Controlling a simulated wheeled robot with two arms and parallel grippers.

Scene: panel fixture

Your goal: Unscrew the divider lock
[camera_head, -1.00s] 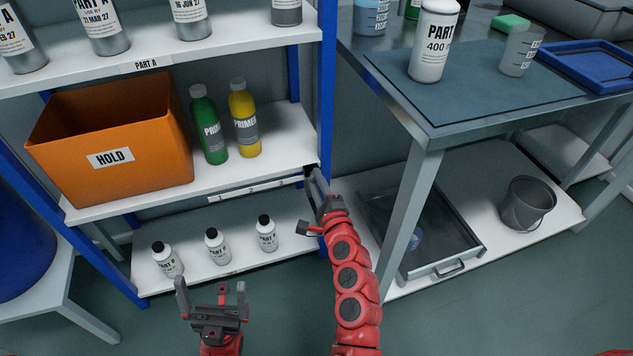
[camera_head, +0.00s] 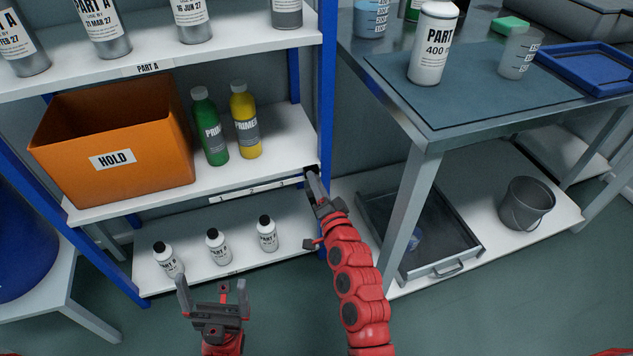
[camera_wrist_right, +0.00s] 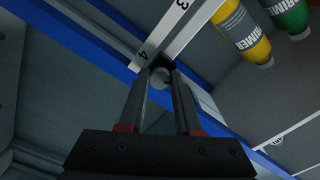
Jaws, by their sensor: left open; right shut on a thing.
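The divider lock shows as a small round grey knob (camera_wrist_right: 160,77) at the end of the white numbered strip (camera_wrist_right: 178,35), beside the figure 4, in the right wrist view. My right gripper (camera_wrist_right: 161,80) is shut on this knob, one finger on each side. In the head view my right gripper (camera_head: 311,177) reaches the right end of the strip (camera_head: 255,190) under the middle shelf's front edge, by the blue post; its fingers hide the knob there. My left gripper (camera_head: 212,286) is open and empty, in front of the bottom shelf.
An orange HOLD bin (camera_head: 115,140), a green bottle (camera_head: 209,127) and a yellow bottle (camera_head: 245,120) stand on the middle shelf. Several small white bottles (camera_head: 218,246) stand on the bottom shelf. The steel bench (camera_head: 436,140) stands to the right of my right arm.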

